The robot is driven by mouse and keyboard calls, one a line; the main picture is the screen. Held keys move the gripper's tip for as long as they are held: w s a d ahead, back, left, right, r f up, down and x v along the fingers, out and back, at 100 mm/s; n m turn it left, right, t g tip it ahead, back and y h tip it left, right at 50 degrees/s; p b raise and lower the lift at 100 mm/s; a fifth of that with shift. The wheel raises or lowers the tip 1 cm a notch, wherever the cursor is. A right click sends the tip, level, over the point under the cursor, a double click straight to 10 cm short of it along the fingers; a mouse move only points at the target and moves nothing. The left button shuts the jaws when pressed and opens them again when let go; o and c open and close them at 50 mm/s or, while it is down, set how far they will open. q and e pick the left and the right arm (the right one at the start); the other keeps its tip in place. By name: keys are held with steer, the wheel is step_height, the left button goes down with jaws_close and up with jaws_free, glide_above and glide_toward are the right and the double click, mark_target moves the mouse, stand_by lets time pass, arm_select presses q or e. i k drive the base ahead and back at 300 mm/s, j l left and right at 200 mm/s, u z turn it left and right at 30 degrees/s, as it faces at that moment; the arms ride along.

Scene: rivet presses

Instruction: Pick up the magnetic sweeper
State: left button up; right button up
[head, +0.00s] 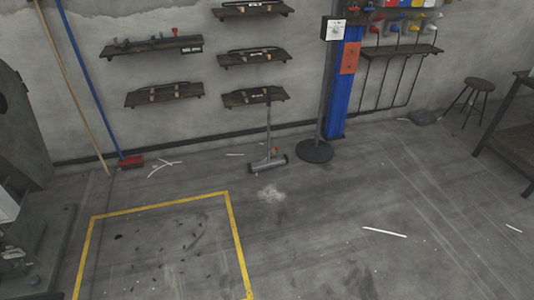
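The magnetic sweeper (267,163) stands on the grey floor near the back wall, a little left of the blue post. Its dark cylindrical head rests on the floor, and its thin handle (268,122) rises upright in front of the lowest middle shelf. A small red part shows beside the head. Neither of my grippers is in the head view, and nothing is touching the sweeper from my side.
A round-based stand (314,151) is just right of the sweeper. A red-headed broom (130,162) leans on the wall at left. A yellow floor outline (235,240) encloses dark scraps. A stool (480,84) and table (515,140) are at right. The middle floor is mostly clear.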

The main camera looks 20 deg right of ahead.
mark_target(273, 162)
steer(key=i, duration=0.9)
steer(key=i+j+z, duration=0.1)
steer(key=i, duration=0.8)
